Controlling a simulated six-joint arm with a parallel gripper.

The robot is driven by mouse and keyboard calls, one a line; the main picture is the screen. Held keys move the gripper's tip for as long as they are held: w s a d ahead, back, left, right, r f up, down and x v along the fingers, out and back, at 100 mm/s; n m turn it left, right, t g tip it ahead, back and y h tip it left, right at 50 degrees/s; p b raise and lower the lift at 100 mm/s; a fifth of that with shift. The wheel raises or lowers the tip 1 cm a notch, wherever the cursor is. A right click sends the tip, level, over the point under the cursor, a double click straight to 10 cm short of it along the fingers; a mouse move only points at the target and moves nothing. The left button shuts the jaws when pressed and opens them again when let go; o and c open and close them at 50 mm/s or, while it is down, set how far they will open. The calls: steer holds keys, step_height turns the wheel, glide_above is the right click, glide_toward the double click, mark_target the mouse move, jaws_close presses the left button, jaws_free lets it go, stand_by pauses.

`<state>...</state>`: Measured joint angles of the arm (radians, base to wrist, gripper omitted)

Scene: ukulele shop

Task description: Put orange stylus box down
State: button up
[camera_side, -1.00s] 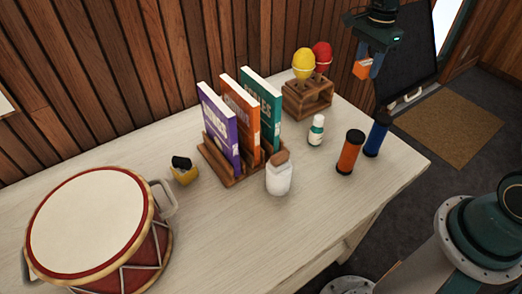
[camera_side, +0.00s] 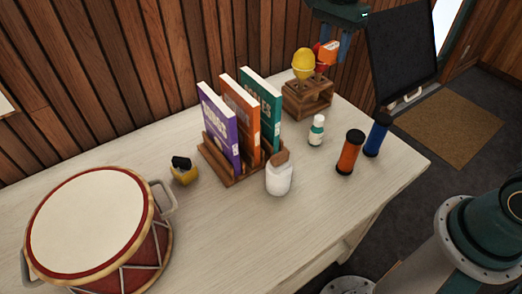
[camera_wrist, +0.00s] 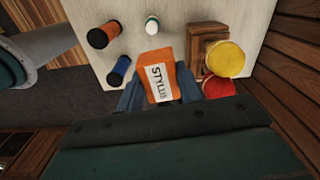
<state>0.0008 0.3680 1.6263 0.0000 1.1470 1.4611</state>
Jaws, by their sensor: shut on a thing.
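The orange stylus box (camera_side: 328,51) is held in the air near the back right of the table, in front of the red shaker in the side view. My gripper (camera_side: 331,50) is shut on it. In the wrist view the box (camera_wrist: 158,72), with a white "STYLUS" label, sits between the fingers of my gripper (camera_wrist: 160,96). The box is above the table top and touches nothing else that I can see.
A wooden rack (camera_side: 308,98) holds a yellow shaker (camera_side: 303,64) and a red shaker (camera_wrist: 217,87). An orange cylinder (camera_side: 350,152), a blue cylinder (camera_side: 377,135) and a small white bottle (camera_side: 316,130) stand nearby. Books (camera_side: 222,130) stand left. The table's front (camera_side: 320,205) is bare.

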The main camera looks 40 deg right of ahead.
steer(key=a+n, duration=0.4)
steer(key=a, duration=1.3)
steer(key=n, duration=0.4)
glide_above(226, 207)
step_height(226, 207, down, 5)
steer(key=shift+f, duration=0.15)
steer(key=shift+f, duration=0.1)
step_height(226, 207, down, 20)
steer(key=shift+r, duration=0.15)
steer(key=o, duration=1)
steer(key=shift+c, duration=0.2)
